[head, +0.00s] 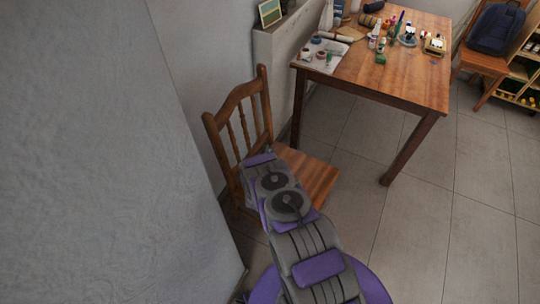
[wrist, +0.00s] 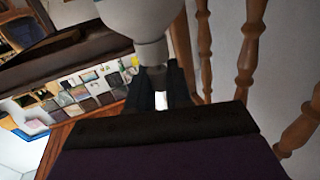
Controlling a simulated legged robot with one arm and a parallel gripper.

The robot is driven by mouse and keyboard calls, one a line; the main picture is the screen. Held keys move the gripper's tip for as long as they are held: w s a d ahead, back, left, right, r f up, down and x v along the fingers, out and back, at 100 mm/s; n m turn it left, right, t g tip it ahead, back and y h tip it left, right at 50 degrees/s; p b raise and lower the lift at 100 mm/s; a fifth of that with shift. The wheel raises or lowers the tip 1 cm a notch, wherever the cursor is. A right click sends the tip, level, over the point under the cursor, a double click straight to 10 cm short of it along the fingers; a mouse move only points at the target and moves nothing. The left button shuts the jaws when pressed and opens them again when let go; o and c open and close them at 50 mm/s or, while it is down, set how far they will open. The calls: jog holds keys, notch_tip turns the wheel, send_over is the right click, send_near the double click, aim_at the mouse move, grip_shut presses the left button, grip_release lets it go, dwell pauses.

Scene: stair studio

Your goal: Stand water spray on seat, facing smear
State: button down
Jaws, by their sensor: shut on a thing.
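The wooden chair stands by the wall in the head view, its brown seat (head: 312,178) partly covered by my arm and its spindled back (head: 238,125) on the left. My gripper (wrist: 161,82) shows in the wrist view, its dark fingers shut on the neck of a pale water spray (wrist: 146,18). The bottle's wide part is cut off by the top edge. Chair-back spindles (wrist: 250,50) stand close to the right of the gripper. Whether the bottle touches the seat cannot be told. In the head view my arm hides gripper and bottle. I cannot make out a smear.
A wooden table (head: 425,85) with paints and bottles stands right of the chair. Another chair with a blue backpack (head: 496,28) and a shelf (head: 527,75) are at the far right. A grey wall (head: 85,150) fills the left. The tiled floor (head: 425,220) is clear at right.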

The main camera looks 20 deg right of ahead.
jog(key=shift+a+f, duration=0.1)
jog(key=shift+f, duration=0.7)
jog(key=shift+a+f, duration=0.1)
jog(key=shift+a, duration=0.2)
jog(key=c, duration=1.3)
grip_release()
jog(key=shift+a, duration=0.1)
jog(key=shift+c, duration=0.2)
jog(key=o, duration=0.3)
jog(key=shift+d, duration=0.35)
jog(key=p+v, duration=0.1)
jog(key=v, duration=1.1)
